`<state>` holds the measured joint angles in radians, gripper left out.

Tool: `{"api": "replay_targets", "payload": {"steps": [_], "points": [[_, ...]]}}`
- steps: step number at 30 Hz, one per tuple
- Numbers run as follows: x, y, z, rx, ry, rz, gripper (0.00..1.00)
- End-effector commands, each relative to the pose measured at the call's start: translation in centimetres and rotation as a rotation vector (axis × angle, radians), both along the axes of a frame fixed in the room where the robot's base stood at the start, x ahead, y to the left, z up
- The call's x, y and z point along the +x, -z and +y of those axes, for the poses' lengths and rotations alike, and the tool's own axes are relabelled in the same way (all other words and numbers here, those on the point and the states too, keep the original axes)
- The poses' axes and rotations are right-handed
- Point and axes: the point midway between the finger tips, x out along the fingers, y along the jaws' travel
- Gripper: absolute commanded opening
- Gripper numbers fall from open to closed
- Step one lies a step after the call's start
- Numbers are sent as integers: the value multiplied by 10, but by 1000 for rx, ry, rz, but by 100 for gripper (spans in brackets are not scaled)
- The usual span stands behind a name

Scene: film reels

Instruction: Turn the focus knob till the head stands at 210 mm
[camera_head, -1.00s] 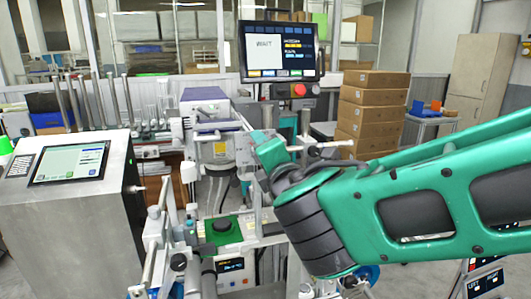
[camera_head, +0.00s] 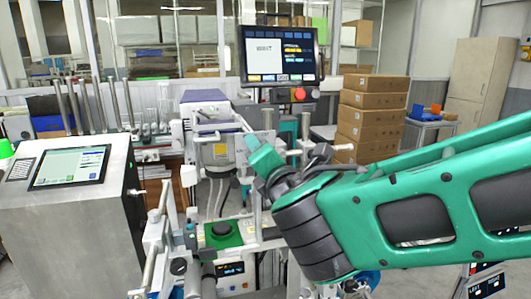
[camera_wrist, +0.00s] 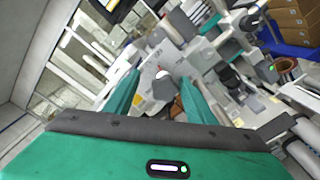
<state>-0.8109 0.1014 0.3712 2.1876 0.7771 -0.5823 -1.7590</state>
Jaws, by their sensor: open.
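My gripper (camera_head: 256,143) is in front of the machine in the head view, its green hand tilted up and to the left. In the wrist view its two green fingers (camera_wrist: 160,80) are apart. A dark grey, rounded knob-like part (camera_wrist: 163,90) shows between them; I cannot tell whether the fingers touch it or whether it is the focus knob. A pale machine body (camera_wrist: 170,60) lies behind it. I cannot read any millimetre scale or tell which part is the head.
A monitor (camera_head: 280,52) with a red button (camera_head: 299,94) below stands behind my arm. A steel console (camera_head: 75,220) with a screen stands at the left. Stacked cartons (camera_head: 370,120) are at the back right. A small display (camera_head: 230,268) sits below the green plate.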

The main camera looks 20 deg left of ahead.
Motion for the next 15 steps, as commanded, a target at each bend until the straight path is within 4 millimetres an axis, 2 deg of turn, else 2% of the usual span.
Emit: {"api": "replay_targets", "payload": {"steps": [7,15], "points": [[-10,-2,-7,1,0,-3,50],[-51,-2,-33,1,-1,-3,50]]}}
